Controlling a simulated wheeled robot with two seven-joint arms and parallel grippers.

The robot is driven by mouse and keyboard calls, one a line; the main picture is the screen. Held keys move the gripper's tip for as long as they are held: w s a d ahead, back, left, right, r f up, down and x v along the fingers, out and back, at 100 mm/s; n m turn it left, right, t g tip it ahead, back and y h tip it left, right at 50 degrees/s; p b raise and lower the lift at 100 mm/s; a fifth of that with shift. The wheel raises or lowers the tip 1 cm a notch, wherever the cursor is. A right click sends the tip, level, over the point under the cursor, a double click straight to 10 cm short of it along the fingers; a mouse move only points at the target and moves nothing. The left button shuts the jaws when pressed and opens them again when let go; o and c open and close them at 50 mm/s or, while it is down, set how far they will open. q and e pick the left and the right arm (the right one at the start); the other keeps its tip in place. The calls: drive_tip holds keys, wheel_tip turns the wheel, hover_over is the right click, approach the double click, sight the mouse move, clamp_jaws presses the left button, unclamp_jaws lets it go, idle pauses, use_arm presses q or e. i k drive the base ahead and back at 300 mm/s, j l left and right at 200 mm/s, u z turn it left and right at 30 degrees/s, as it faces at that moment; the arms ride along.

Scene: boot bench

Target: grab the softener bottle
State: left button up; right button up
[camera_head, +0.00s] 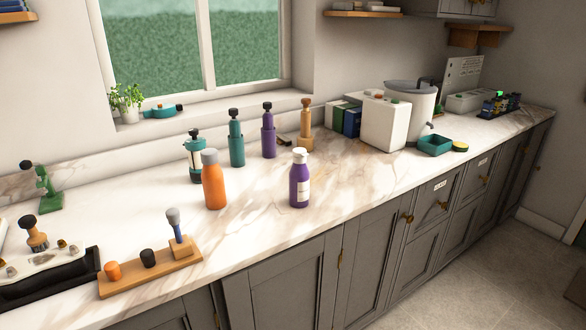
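A purple bottle (299,181) with a white cap and a pale label stands upright near the front edge of the marble counter. An orange bottle (214,183) with a grey cap stands upright to its left. The label is too small to read, so I cannot tell for certain which one is the softener bottle. Nothing touches either bottle. Neither of my grippers is in view.
A wooden holder (150,272) lies front left. A white box (384,124) stands right. Counter between the purple bottle and the box is clear.

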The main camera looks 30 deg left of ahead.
sight(299, 173)
drive_tip(key=i+l+u, duration=0.25)
drive_tip(key=i, duration=0.15)
drive_tip(key=i+l+u, duration=0.15)
drive_tip(key=i+u, duration=0.15)
drive_tip(key=i, duration=0.15)
